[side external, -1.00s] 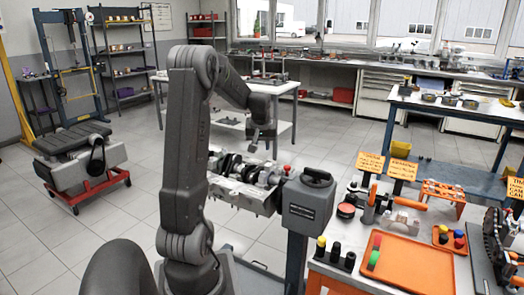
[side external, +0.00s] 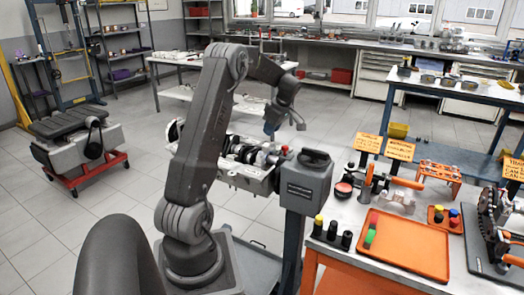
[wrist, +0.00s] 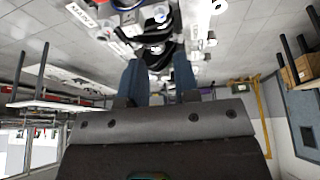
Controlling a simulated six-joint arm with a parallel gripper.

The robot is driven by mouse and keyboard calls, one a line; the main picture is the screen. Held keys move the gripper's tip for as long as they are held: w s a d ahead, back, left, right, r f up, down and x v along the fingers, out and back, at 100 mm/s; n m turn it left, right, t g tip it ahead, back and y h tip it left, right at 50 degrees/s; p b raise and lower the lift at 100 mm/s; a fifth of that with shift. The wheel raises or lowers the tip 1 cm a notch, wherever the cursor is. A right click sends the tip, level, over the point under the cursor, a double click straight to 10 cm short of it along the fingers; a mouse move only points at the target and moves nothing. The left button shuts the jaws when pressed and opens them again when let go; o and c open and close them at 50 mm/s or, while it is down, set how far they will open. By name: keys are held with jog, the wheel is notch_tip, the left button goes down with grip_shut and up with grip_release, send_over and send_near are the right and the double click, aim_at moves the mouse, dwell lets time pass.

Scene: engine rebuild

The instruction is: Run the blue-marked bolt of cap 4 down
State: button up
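The engine block (side external: 245,178) is held on a stand, with the dark crankshaft and its caps (side external: 238,150) along its top. My gripper (side external: 285,125) hangs above the right end of the block, apart from it. In the wrist view, its two blue fingers (wrist: 158,78) stand apart with a gap between them, and I see nothing held. Beyond the fingertips, the crankshaft and bright caps (wrist: 158,22) show at the top of that view. I cannot make out the blue-marked bolt or tell which cap is cap 4.
The grey stand head (side external: 306,182) rises close to the block's right end. On the bench to the right are an orange tray (side external: 410,250), dark cylinders (side external: 332,231), and a small orange tray of coloured caps (side external: 440,222). An engine on a red dolly (side external: 88,178) stands left.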

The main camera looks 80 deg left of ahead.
aim_at(260, 154)
jog(key=x, duration=1.1)
jog(key=shift+c, duration=0.2)
grip_shut()
